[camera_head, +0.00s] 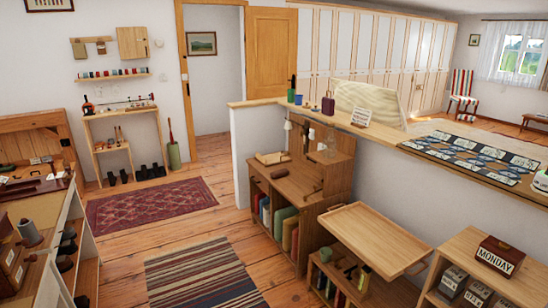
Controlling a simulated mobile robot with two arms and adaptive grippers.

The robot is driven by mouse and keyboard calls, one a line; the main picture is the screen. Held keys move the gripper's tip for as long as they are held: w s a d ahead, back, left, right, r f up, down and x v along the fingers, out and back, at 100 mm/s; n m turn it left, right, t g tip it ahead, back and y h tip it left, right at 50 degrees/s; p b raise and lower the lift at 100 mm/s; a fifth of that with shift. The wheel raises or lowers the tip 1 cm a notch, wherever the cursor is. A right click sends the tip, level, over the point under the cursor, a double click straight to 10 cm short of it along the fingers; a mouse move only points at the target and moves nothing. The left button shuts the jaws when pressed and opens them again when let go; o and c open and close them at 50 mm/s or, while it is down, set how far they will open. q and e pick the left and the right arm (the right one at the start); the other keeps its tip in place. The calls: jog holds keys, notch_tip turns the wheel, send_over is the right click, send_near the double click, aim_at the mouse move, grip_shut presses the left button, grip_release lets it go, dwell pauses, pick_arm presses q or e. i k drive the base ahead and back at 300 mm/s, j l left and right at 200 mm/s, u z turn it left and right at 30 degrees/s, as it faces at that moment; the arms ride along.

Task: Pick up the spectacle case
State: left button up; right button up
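I cannot pick out the spectacle case with certainty; the small items are too small to tell apart. A small brown object (280,173) lies on the open wooden desk in the middle, near a larger tan item (272,158). Several dark, flat items (22,190) lie on the workbench at the left. Neither of my grippers is in view.
A ledge (470,171) with a dark patterned mat runs along the half wall at the right. A wooden tray table (375,236) and a shelf with a MONDAY box (500,256) stand below it. The striped rug (205,275) and red rug (150,207) lie on open floor.

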aim_at(282, 172)
jog(key=i, duration=2.35)
